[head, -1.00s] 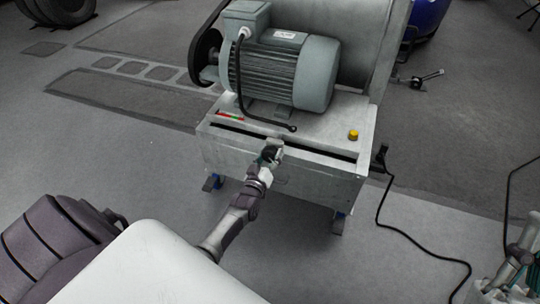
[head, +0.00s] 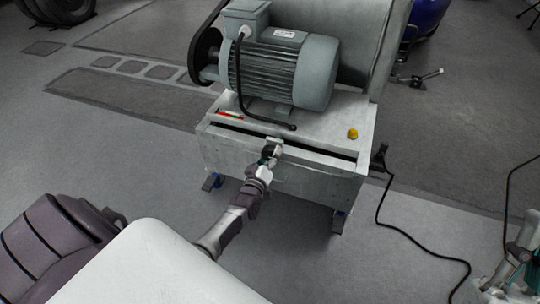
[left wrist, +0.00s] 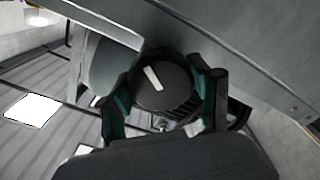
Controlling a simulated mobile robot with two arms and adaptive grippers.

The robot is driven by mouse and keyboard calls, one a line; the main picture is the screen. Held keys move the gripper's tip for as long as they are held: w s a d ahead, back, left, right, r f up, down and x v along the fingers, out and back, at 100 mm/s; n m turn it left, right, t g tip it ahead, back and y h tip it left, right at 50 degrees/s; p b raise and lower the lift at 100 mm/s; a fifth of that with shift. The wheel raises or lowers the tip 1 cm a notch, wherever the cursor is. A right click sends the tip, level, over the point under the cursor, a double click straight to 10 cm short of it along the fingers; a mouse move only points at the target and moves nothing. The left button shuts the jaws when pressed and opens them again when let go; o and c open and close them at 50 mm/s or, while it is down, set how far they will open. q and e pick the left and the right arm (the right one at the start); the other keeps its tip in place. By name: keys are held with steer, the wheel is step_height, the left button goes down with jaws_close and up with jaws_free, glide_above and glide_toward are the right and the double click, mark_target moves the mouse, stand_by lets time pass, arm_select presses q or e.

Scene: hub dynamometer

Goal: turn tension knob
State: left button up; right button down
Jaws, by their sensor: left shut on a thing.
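The tension knob (left wrist: 161,84) is round and black with a white pointer line, which slants from upper left to lower right in the left wrist view. My left gripper (left wrist: 165,92) has one finger on each side of it and is shut on it. In the head view, my left gripper (head: 271,153) is at the front face of the grey dynamometer housing (head: 220,150), and the knob is mostly hidden there by the gripper. Of my right arm, only a part (head: 520,255) shows at the lower right edge, and its fingers cannot be made out.
A grey electric motor (head: 285,70) sits on the housing, with a black cable running down. A yellow button (head: 352,134) is on the top right. A red-green scale (head: 230,115) is beside the slot. A black cable (head: 385,220) lies on the floor at right.

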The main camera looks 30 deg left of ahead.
arm_select(q)
steer(key=o, duration=1.1)
steer(key=shift+o, duration=0.2)
steer(key=v, duration=1.2)
